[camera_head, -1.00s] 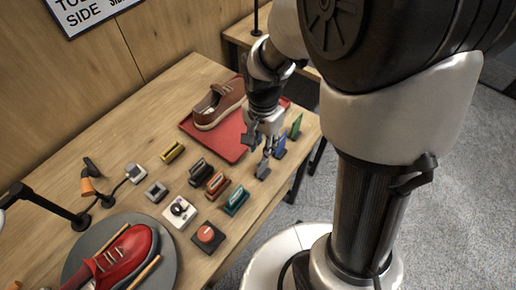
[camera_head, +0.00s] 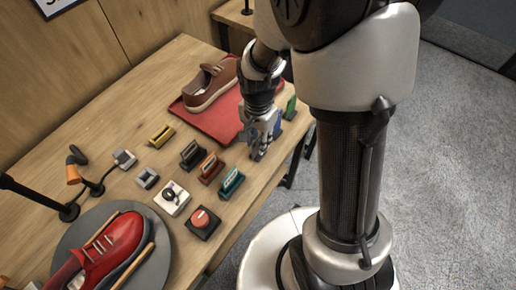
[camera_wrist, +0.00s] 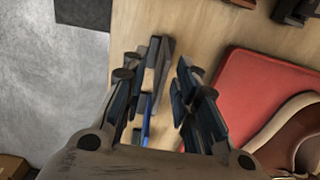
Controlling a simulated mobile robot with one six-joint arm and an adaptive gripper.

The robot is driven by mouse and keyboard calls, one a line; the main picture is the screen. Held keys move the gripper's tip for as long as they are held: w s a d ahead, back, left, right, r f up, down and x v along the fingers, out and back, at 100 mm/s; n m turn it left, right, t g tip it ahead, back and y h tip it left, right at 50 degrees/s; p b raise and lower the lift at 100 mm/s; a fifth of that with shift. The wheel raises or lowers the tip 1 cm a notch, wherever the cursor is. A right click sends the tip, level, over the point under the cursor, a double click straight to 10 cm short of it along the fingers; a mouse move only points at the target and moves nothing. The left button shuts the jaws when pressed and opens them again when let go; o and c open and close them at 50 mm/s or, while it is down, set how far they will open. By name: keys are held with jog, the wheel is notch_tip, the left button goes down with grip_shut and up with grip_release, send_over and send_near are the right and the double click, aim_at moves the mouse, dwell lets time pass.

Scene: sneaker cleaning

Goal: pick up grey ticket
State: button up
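The grey ticket (camera_wrist: 164,62) shows in the wrist view as a thin dark grey upright piece between the fingertips, beside the left finger; whether they touch I cannot tell. My gripper (camera_wrist: 167,55) is open, with a visible gap between its fingers. In the head view my gripper (camera_head: 259,152) is low over the front edge of the table and hides most or all of the grey ticket. The blue ticket (camera_head: 277,128) stands just behind the gripper. It also shows between the finger bases in the wrist view (camera_wrist: 146,125).
A green ticket (camera_head: 291,108) stands farther back. A red tray (camera_head: 196,118) with a brown shoe (camera_head: 211,84) lies behind the gripper. Several stamp-like blocks, including a teal one (camera_head: 231,183), stand left of it. A red shoe (camera_head: 108,252) sits on a round grey stand (camera_head: 70,242).

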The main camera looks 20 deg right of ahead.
grip_shut()
dwell(0.4)
